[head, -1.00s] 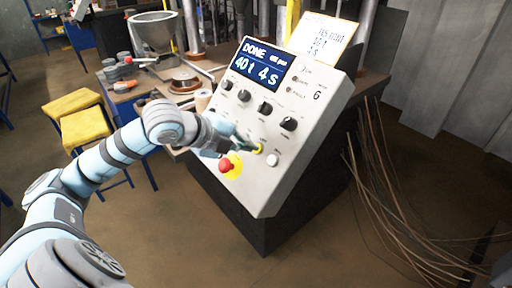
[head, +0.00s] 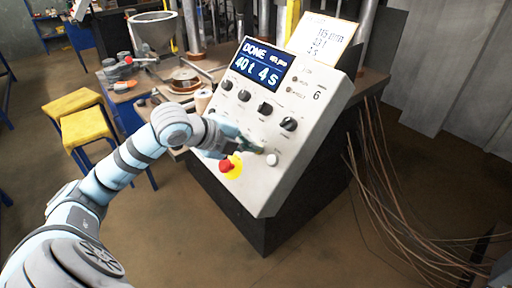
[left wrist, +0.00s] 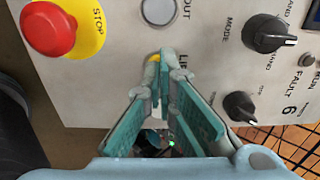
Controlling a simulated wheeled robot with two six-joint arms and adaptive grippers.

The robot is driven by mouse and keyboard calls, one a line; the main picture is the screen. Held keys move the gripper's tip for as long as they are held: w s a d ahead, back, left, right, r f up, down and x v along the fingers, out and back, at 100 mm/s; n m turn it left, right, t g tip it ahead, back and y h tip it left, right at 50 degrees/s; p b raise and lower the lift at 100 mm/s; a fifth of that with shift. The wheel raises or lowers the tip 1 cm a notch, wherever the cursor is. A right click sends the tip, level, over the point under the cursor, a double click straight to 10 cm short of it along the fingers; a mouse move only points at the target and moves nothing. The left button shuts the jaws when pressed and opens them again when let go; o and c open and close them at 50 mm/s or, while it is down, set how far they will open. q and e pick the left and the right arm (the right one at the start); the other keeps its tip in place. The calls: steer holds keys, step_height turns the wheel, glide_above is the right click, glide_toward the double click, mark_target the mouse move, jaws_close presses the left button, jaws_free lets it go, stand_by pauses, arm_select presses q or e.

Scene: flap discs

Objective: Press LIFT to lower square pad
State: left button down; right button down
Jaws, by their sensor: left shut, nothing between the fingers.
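The LIFT button is a yellow button, and a sliver of it (left wrist: 153,62) shows beside my fingertips in the left wrist view, next to the "LIFT" lettering (left wrist: 184,66). It sits on the sloped grey control panel (head: 253,187). My left gripper (head: 261,151) is shut and empty, its tips at the LIFT button and covering most of it; it also shows in the left wrist view (left wrist: 162,54). I cannot tell whether the tips touch the button. I cannot make out the square pad. My right gripper is not in view.
A red stop button (head: 226,165) on a yellow plate and a white button (head: 272,160) flank the tips. Dark knobs (head: 289,124) sit above. The display (head: 259,65) reads "DONE 40 t 4 s". Yellow stools (head: 84,129) stand left; cables hang right.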

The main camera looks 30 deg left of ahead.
arm_select(q)
steer(key=shift+w+f, duration=0.15)
steer(key=shift+d, duration=0.1)
stand_by(0.4)
steer(key=shift+v, duration=0.85)
steer(key=shift+s+a+r, duration=0.2)
steer(key=shift+s, duration=0.15)
steer(key=b+v, duration=0.5)
steer(key=b, duration=0.4)
steer(key=shift+r+b, duration=0.2)
steer(key=shift+b, duration=0.15)
